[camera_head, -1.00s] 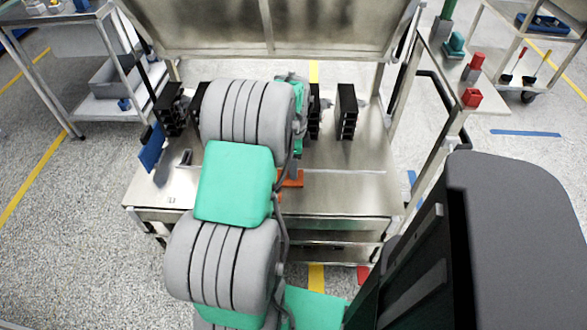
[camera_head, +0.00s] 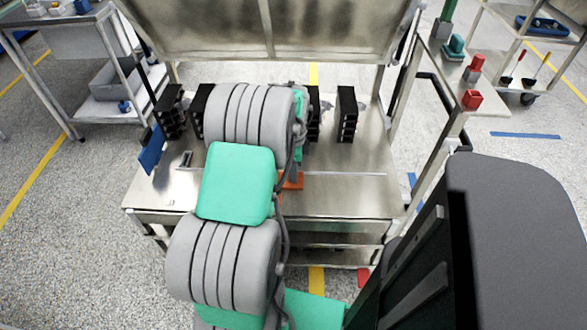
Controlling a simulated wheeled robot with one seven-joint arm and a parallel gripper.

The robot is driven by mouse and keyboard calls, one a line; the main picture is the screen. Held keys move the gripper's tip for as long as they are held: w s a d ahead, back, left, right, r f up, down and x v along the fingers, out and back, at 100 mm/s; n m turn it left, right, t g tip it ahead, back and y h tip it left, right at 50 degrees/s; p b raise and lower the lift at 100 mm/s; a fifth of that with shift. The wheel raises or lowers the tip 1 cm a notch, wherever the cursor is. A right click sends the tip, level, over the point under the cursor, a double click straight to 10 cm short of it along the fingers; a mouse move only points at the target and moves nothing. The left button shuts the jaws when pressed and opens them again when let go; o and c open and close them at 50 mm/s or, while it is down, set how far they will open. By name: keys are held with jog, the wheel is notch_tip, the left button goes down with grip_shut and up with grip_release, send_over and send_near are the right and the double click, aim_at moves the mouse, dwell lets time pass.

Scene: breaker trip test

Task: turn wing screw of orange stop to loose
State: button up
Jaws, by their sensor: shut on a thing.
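The orange stop (camera_head: 292,181) sits on the metal worktable, right of my green and grey arm. Only part of it shows, because my arm covers its left side. Its wing screw is hidden, so I cannot see how it is turned. My gripper (camera_head: 297,168) shows only as a small grey part right above the orange stop, shut on the wing screw. Its fingertips are hidden behind my arm.
Black breaker blocks (camera_head: 347,115) stand along the back of the worktable (camera_head: 350,190), on both sides of my arm. A blue panel (camera_head: 151,150) is at the left edge. A red block (camera_head: 472,99) is on the right cart. The table's front right is clear.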

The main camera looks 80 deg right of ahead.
grip_shut()
